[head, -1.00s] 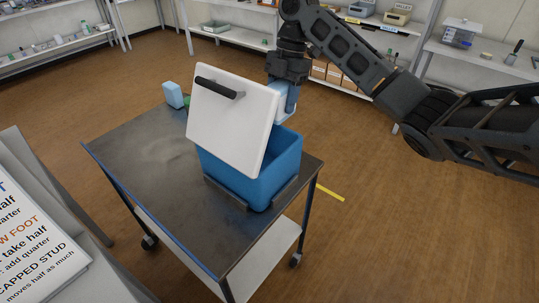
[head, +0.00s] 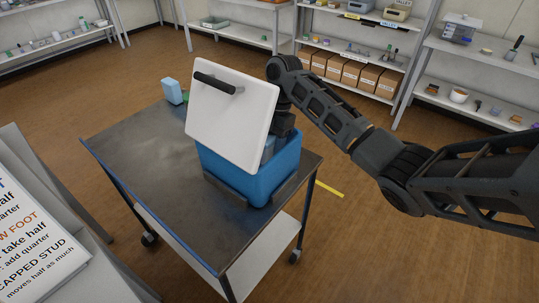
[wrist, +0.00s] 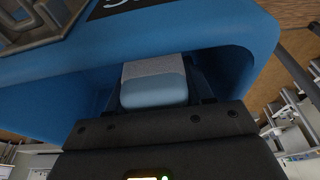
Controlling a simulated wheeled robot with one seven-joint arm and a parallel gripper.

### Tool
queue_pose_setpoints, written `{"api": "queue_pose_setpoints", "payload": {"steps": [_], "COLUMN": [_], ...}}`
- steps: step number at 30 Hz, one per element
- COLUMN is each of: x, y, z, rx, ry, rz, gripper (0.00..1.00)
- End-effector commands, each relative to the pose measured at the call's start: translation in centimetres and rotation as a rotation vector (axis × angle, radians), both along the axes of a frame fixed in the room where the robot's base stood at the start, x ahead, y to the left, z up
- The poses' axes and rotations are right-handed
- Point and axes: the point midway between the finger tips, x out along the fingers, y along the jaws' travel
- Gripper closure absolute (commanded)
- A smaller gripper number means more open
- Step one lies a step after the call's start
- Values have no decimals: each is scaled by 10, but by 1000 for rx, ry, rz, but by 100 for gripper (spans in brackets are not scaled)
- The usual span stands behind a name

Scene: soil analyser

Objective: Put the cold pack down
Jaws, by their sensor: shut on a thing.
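The cold pack (wrist: 153,88), pale blue with a greyish-white part, is between the fingers of my gripper (wrist: 155,95) in the wrist view. My gripper is shut on it. Blue walls of the cooler box (wrist: 60,95) surround the pack there. In the head view the blue cooler box (head: 262,180) stands on the cart with its white lid (head: 232,115) raised. My gripper (head: 278,135) reaches down into the box behind the lid, which hides the fingers and most of the pack. I cannot tell whether the pack touches the box floor.
The cooler stands on a dark-topped cart (head: 150,150), whose left part is bare. A pale blue block (head: 173,90) stands at the cart's far edge beside something green. The raised lid, with its black handle (head: 215,82), is close to my arm. Shelves line the back wall.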

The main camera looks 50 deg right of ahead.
Motion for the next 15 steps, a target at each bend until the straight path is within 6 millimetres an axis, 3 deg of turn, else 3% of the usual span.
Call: {"api": "queue_pose_setpoints", "payload": {"steps": [9,15], "x": [0,0], "y": [0,0], "z": [-33,-38], "rx": [1,-1], "ry": [1,-2], "rz": [0,0], "gripper": [99,99]}}
